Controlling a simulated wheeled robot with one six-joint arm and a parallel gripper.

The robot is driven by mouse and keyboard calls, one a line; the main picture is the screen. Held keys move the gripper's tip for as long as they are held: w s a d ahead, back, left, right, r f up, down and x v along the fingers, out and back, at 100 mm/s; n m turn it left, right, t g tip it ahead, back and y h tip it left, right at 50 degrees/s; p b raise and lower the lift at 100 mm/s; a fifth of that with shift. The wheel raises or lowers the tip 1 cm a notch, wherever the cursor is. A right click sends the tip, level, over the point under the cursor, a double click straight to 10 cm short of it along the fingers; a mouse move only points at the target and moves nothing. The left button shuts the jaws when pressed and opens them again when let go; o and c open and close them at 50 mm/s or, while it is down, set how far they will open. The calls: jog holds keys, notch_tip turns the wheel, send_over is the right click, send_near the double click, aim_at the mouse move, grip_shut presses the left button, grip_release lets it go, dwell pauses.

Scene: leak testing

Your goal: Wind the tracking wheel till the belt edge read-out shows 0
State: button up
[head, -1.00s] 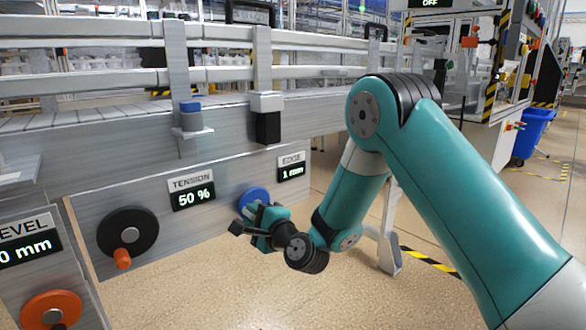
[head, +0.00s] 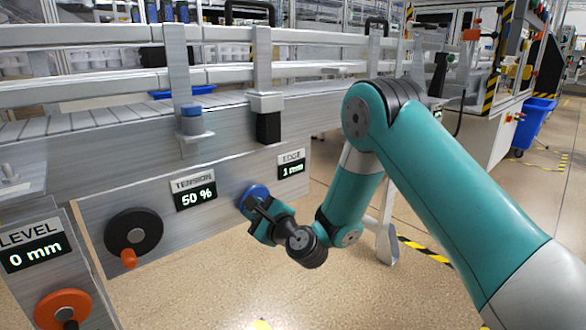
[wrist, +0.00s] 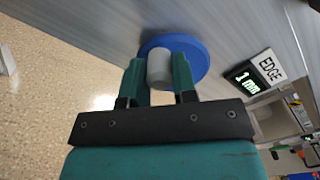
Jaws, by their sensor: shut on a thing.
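The blue tracking wheel (head: 254,195) is on the conveyor's side panel, below and left of the edge read-out (head: 291,168), which shows 1 mm. My gripper (head: 258,208) is at the wheel and partly covers it in the head view. In the wrist view, my gripper (wrist: 158,80) has its two green fingers on either side of the grey hub (wrist: 159,68) of the blue wheel (wrist: 188,50), shut on it. The edge read-out also shows in the wrist view (wrist: 248,79), reading 1 mm.
A black wheel with an orange knob (head: 133,236) sits left under the tension read-out (head: 195,196), showing 50 %. An orange wheel (head: 62,310) is under the level read-out (head: 35,251), showing 0 mm. Open floor lies below the panel.

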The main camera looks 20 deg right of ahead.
jog(key=shift+d+r+m+p, duration=0.15)
jog(key=shift+r+m+p, duration=0.15)
jog(key=shift+m+p, duration=0.35)
jog(key=m+p, duration=0.2)
jog(key=m, duration=0.1)
jog(key=shift+w+d+r, duration=0.1)
jog(key=shift+d+r, duration=0.05)
jog(key=shift+r, duration=0.1)
jog(key=shift+f+m, duration=0.1)
jog(key=shift+m, duration=0.25)
jog(key=m+p, duration=0.2)
jog(key=d+r+m+p, duration=0.1)
jog(key=m+p, duration=0.1)
jog(key=shift+w, duration=0.2)
jog(key=shift+f+m, duration=0.15)
jog(key=shift+m, duration=0.25)
